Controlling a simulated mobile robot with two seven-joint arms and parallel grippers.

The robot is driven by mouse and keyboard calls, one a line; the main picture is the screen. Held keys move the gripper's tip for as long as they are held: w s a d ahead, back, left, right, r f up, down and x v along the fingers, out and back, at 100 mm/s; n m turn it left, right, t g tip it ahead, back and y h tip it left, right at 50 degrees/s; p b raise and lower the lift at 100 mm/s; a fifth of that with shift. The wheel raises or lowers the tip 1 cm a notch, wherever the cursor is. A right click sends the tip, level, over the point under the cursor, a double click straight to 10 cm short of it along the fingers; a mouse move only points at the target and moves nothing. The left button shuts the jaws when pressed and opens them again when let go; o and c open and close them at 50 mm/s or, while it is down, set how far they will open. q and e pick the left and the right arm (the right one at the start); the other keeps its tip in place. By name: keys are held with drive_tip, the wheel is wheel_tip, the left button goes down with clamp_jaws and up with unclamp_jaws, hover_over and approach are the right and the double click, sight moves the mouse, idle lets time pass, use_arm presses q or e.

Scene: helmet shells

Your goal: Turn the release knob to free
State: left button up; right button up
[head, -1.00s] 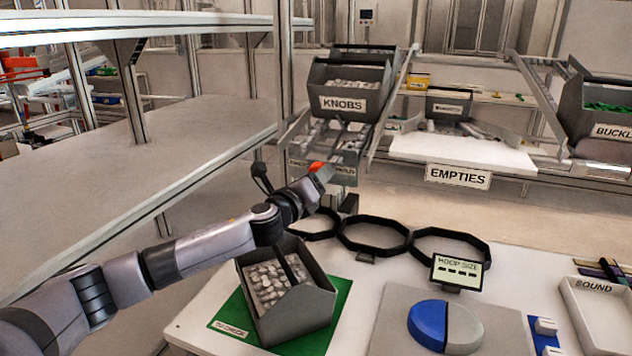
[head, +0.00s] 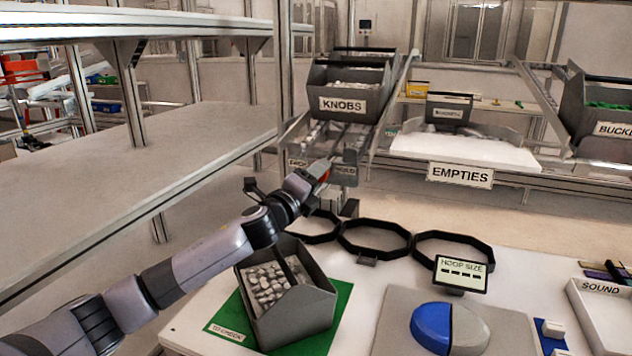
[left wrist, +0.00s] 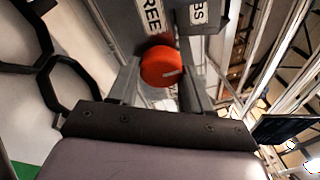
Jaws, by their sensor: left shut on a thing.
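The red release knob (left wrist: 163,67) sits between the two fingers of my left gripper (left wrist: 158,85) in the left wrist view. It has a short white line on its face. In the head view my left gripper (head: 322,172) is at the front of the knobs rack, shut on the knob, of which a bit of red (head: 325,177) shows. Small labels flank it there: one at left (head: 297,163) is partly hidden, one at right (head: 344,170) is hard to read. My right gripper is out of view.
The KNOBS bin (head: 345,95) stands above the gripper. Black hoops (head: 374,252) lie below it on the white bench. A grey bin (head: 300,322) of pale parts on a green mat (head: 232,318) stands under my left arm. An EMPTIES shelf (head: 450,150) is at right.

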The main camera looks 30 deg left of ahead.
use_arm(q)
drive_tip(key=n+t+b, duration=0.1)
drive_tip(key=n+b, duration=0.1)
drive_tip(key=n, duration=0.4)
drive_tip(key=shift+b, duration=0.35)
drive_tip(key=shift+n, duration=0.4)
idle(0.5)
drive_tip(key=o, duration=1)
drive_tip(key=shift+o, duration=0.2)
